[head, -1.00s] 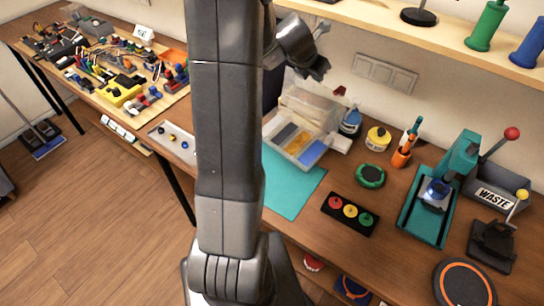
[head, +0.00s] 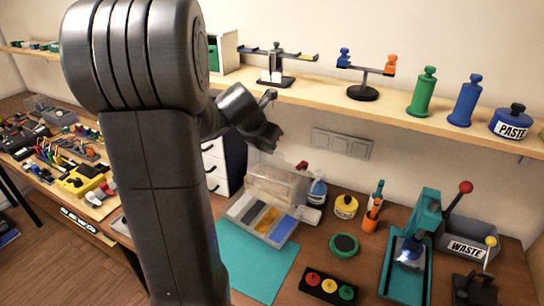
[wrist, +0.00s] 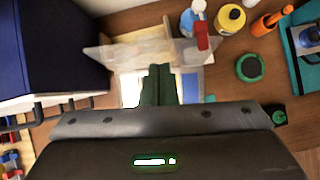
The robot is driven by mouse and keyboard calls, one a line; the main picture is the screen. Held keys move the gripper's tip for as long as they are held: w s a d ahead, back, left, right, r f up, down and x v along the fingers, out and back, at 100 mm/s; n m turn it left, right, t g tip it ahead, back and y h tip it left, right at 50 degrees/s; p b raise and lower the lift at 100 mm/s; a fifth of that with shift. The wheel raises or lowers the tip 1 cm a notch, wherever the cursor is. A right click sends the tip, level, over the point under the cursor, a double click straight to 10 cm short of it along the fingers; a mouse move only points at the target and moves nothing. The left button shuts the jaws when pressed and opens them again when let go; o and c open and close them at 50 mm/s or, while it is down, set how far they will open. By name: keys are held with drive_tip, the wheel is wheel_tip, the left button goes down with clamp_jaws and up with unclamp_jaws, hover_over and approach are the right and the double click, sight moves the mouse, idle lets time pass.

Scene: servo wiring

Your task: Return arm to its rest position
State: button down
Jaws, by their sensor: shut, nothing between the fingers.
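My arm (head: 160,190) rises large through the left half of the head view, with its dark grey elbow near the top. My gripper (head: 268,136) is small behind it, in the air above the bench and in front of the wall. In the wrist view my gripper (wrist: 158,82) shows two dark fingers close together, shut and empty. They overlap the view of the clear-lidded compartment box (wrist: 128,92), and no contact shows. In the head view this box (head: 234,208) stands open on the bench below the gripper. Part of the bench is hidden by my arm.
A dark blue drawer cabinet (wrist: 50,45) is close at left in the wrist view. The teal mat (head: 250,262) is clear in its visible part.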

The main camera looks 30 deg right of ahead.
drive_tip(key=v, duration=0.6)
drive_tip(key=shift+a+r, duration=0.2)
approach(282, 159)
drive_tip(key=x, duration=0.5)
idle(0.4)
